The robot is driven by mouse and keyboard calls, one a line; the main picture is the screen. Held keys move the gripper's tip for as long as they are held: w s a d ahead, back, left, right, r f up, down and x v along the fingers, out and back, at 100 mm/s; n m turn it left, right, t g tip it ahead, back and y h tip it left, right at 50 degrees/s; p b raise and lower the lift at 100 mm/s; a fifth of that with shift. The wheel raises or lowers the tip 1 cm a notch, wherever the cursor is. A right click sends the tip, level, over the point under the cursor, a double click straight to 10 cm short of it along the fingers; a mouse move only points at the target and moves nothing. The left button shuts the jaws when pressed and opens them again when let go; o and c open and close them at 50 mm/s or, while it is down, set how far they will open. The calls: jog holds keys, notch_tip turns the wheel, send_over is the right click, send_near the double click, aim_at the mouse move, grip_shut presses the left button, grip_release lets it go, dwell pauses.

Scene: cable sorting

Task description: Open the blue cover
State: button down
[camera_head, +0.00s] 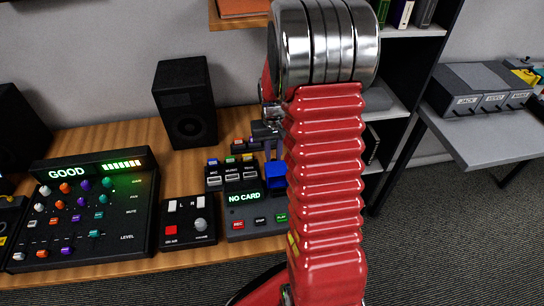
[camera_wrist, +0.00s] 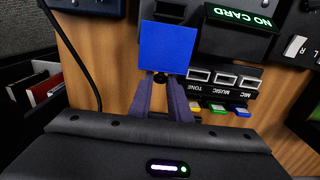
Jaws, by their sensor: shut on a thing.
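The blue cover (camera_wrist: 167,47) shows as a flat square face in the wrist view, on the dark recorder box with the NO CARD screen. It also shows in the head view (camera_head: 275,172), right of the screen, partly hidden by my red arm. My gripper (camera_wrist: 161,80) is shut on the near edge of the blue cover, at a small dark knob. In the head view my arm hides most of the gripper. I cannot tell how far the cover is tilted, and what lies under it is hidden.
Cable sockets marked MIC, MUSIC and TONE (camera_wrist: 226,79) sit close beside the gripper, with coloured plugs near them. A mixer (camera_head: 90,210), a small switch box (camera_head: 188,220) and a speaker (camera_head: 186,103) stand on the wooden desk. A black cable (camera_wrist: 75,50) runs at the left.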

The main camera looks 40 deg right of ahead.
jog(key=shift+s+a+r, duration=0.4)
jog(key=shift+s+r, duration=0.05)
jog(key=shift+s, duration=0.15)
jog(key=c, duration=1.7)
grip_release()
jog(key=shift+w+d, duration=0.1)
jog(key=shift+r, duration=0.55)
notch_tip(320, 180, up, 13)
jog(key=shift+f, duration=0.2)
